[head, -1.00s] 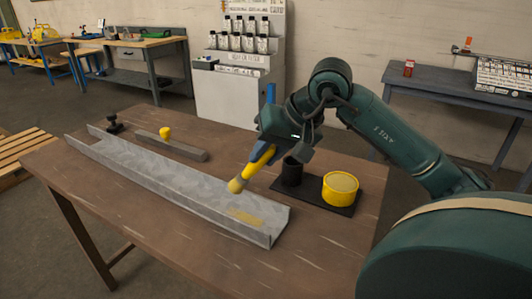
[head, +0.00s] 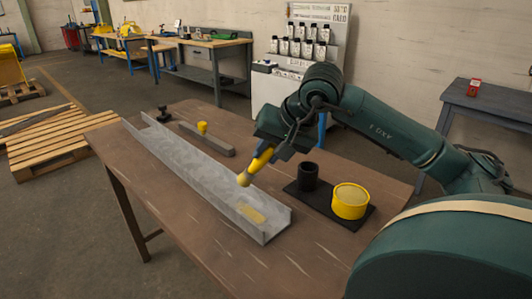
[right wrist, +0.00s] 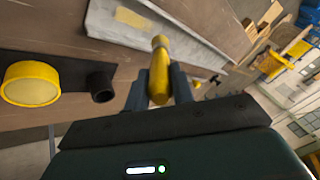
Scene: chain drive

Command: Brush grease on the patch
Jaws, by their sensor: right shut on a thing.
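My right gripper (head: 272,151) is shut on a yellow brush (head: 259,163), tilted with its bristle tip down to the left. In the right wrist view the brush (right wrist: 159,72) sits between the two fingers. The brush tip is over or near the grey metal channel (head: 185,165); I cannot tell if it touches. A yellowish patch (head: 251,213) lies on the channel floor near its close end; it also shows in the right wrist view (right wrist: 134,18). A yellow tub of grease (head: 350,202) stands on a black tray (head: 326,208). My left gripper is not in view.
A black cup (head: 308,176) stands on the tray beside the tub. Behind the channel lie a grey bar with a yellow knob (head: 203,128) and a small black knobbed piece (head: 163,114). The brown table (head: 190,215) is clear in front of the channel.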

